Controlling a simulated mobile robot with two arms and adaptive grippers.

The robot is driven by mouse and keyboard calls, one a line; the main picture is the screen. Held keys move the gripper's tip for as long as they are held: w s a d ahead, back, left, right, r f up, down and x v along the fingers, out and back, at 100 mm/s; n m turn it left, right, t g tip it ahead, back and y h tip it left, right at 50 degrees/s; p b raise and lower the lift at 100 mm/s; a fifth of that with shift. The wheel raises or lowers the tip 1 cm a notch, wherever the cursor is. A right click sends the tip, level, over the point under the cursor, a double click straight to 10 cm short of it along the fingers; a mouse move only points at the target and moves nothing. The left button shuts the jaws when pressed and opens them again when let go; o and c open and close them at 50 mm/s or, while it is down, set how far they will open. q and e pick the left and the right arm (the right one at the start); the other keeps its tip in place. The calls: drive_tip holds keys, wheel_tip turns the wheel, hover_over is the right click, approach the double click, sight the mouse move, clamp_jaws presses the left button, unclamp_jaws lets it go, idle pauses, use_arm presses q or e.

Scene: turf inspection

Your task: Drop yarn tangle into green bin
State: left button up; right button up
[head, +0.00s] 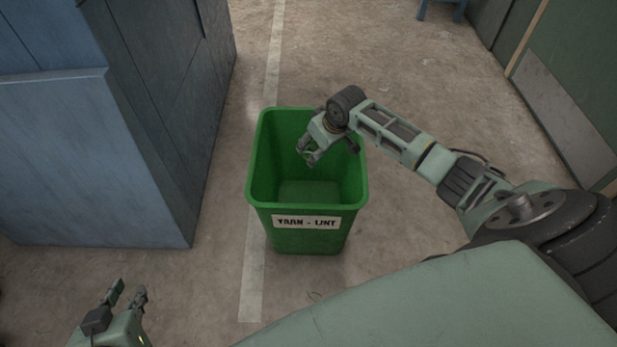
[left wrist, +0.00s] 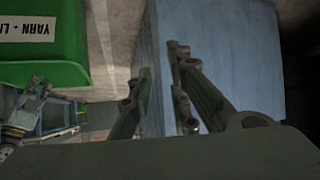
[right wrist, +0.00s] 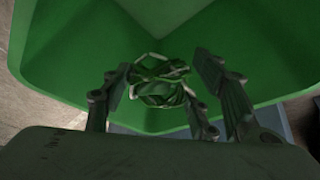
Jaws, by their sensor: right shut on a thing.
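The green bin (head: 305,235) stands upright on the floor, open at the top, with a "YARN - LINT" label. Its wall fills much of the right wrist view (right wrist: 230,40), and a corner shows in the left wrist view (left wrist: 50,70). My right gripper (head: 308,157) is over the bin's opening, pointing down. In the right wrist view the yarn tangle (right wrist: 160,82), greenish with pale strands, sits between the fingers, and the gripper is shut on it. In the head view I cannot make out the tangle. My left gripper (head: 128,292) is open and empty, low at the left.
A large blue-grey cabinet (head: 95,160) stands left of the bin, with a floor gap between. A pale painted line (head: 262,200) runs along the floor beside the bin. A green wall panel (head: 580,60) is at the right. Floor behind the bin is clear.

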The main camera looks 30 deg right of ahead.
drive_tip(key=shift+f+b, duration=0.4)
drive_tip(key=shift+b, duration=0.05)
use_arm(q)
drive_tip(key=w+d+r+t+h, duration=0.1)
drive_tip(key=w+r+t, duration=0.2)
drive_tip(key=w+r, duration=0.1)
drive_tip(key=shift+d+r, duration=0.4)
drive_tip(key=shift+r, duration=0.15)
use_arm(e)
drive_tip(key=o, duration=1.1)
drive_tip(key=shift+f, duration=0.1)
drive_tip(key=v, duration=1.2)
